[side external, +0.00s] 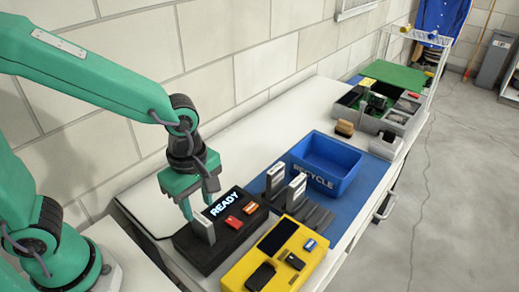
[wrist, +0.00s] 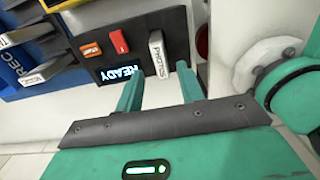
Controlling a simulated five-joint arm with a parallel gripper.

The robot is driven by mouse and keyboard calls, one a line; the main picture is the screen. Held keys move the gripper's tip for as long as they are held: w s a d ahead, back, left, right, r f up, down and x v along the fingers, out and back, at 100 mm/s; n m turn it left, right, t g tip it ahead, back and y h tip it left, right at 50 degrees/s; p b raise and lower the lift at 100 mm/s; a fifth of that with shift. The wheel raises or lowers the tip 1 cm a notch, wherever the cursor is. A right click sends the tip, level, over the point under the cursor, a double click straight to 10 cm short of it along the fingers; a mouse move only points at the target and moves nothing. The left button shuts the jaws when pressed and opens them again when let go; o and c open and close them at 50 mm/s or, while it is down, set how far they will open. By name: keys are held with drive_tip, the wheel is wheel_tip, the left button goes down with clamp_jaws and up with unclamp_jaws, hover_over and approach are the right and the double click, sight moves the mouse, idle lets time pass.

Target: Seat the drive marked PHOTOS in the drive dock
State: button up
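The drive marked PHOTOS (side external: 202,229) is pale and stands upright at the left end of the black drive dock (side external: 196,258). In the wrist view its PHOTOS label (wrist: 158,56) faces me, and the dock (wrist: 178,28) screen reads READY. My gripper (side external: 198,207) is just above the drive, fingers pointing down. In the wrist view my gripper (wrist: 159,72) is open, one finger to each side of the drive's near end, with gaps visible. I see no finger closed on it. The drive's lower end is hidden in the dock, so I cannot tell how deep it sits.
Red (side external: 234,222) and orange (side external: 250,211) pieces are on the dock. Two labelled drives (side external: 275,179) (side external: 297,190) stand near the blue RECYCLE bin (side external: 333,184). A yellow unit (side external: 240,280) with small devices is in front. A grey sorting tray (side external: 377,145) stands farther back.

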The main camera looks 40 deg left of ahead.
drive_tip(key=shift+r, duration=2.4)
drive_tip(key=shift+a, duration=0.1)
drive_tip(key=s+a+r+m+t, duration=0.1)
drive_tip(key=a+r+m+t, duration=0.1)
drive_tip(key=a+m, duration=0.4)
drive_tip(key=s+a+r+m+t, duration=0.2)
drive_tip(key=a+m, duration=0.4)
drive_tip(key=m, duration=0.6)
wheel_tip(320, 180, up, 2)
drive_tip(key=shift+a+r+t, duration=0.2)
drive_tip(key=shift+a+t, duration=0.1)
drive_tip(key=shift+t, duration=0.5)
